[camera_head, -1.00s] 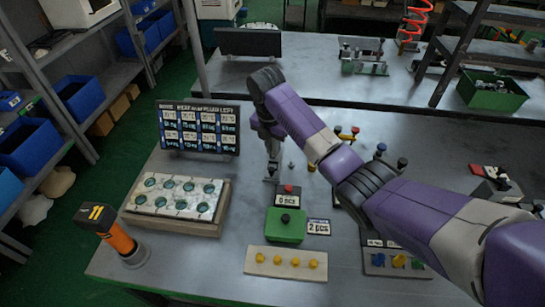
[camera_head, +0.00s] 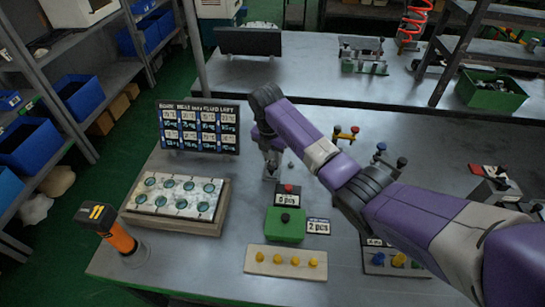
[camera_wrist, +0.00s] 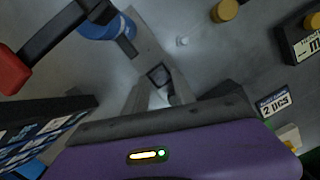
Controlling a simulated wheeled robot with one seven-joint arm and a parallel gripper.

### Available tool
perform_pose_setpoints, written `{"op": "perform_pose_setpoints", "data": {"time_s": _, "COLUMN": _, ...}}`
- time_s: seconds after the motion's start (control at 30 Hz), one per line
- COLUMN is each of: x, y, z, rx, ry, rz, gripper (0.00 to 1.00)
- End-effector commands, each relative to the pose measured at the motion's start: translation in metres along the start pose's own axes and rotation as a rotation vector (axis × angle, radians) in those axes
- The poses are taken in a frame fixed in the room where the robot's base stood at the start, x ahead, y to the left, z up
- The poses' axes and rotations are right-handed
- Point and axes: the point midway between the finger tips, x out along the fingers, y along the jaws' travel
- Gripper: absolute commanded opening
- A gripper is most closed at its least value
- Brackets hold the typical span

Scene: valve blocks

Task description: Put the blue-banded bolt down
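My gripper (camera_head: 271,172) points down at the middle of the grey table, behind the green box. In the wrist view its fingers (camera_wrist: 160,85) are seen at a steep angle, and whether they are parted is unclear. I cannot make out a blue-banded bolt between them. A small pale piece (camera_head: 291,166) stands on the table just right of the gripper. It also shows in the wrist view (camera_wrist: 182,41), apart from the fingers. A blue cylindrical part (camera_wrist: 106,24) is near the fingers in the wrist view; I cannot tell what it belongs to.
A green box (camera_head: 286,232) with a black knob stands in front of the gripper. A plate of round teal holes (camera_head: 140,210) and a sign board (camera_head: 172,148) are at left. A strip with yellow knobs (camera_head: 250,268) lies in front. Coloured-knob fittings (camera_head: 345,133) stand right of the gripper.

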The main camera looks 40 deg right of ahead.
Motion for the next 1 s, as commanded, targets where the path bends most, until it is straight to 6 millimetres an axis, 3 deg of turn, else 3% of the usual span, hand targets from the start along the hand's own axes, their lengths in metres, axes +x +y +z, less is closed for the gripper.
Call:
{"op": "perform_pose_setpoints", "data": {"time_s": 0.37, "x": -0.011, "y": 0.001, "z": 0.001, "rx": 0.0, "ry": -0.001, "rz": 0.003, "gripper": 0.31}}
{"op": "perform_pose_setpoints", "data": {"time_s": 0.8, "x": -0.095, "y": 0.001, "z": 0.001, "rx": 0.0, "ry": -0.002, "rz": 0.004, "gripper": 0.31}}
{"op": "perform_pose_setpoints", "data": {"time_s": 1.0, "x": -0.119, "y": 0.001, "z": 0.001, "rx": -0.001, "ry": -0.001, "rz": 0.001, "gripper": 0.31}}
